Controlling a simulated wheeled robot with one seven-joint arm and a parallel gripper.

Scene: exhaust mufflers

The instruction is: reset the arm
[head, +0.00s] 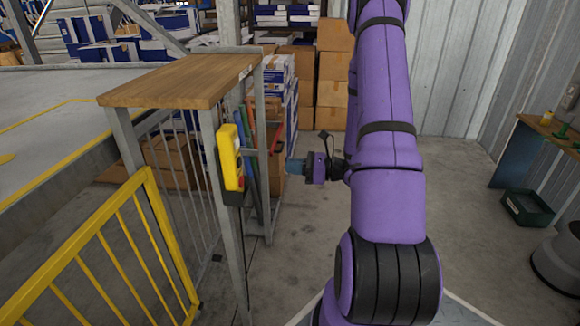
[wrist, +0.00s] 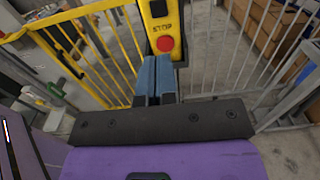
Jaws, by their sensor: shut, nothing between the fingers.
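My purple arm reaches forward in the head view, and my gripper (head: 292,166) points left toward a yellow control box (head: 231,157). The box is mounted on the side of a grey metal frame. In the wrist view my gripper (wrist: 155,62) has its two blue fingers together, with nothing between them. The yellow box (wrist: 161,14) stands just beyond the fingertips, with a red button (wrist: 165,44) below the word STOP. In the head view the fingertips are apart from the box; in the wrist view they overlap its lower edge.
A wooden top (head: 185,80) covers the frame. A yellow railing (head: 95,255) stands at the lower left. Cardboard boxes (head: 333,75) are stacked at the back. A dark green crate (head: 527,208) sits on the floor at right, near a workbench (head: 545,135). Open floor lies right of my arm.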

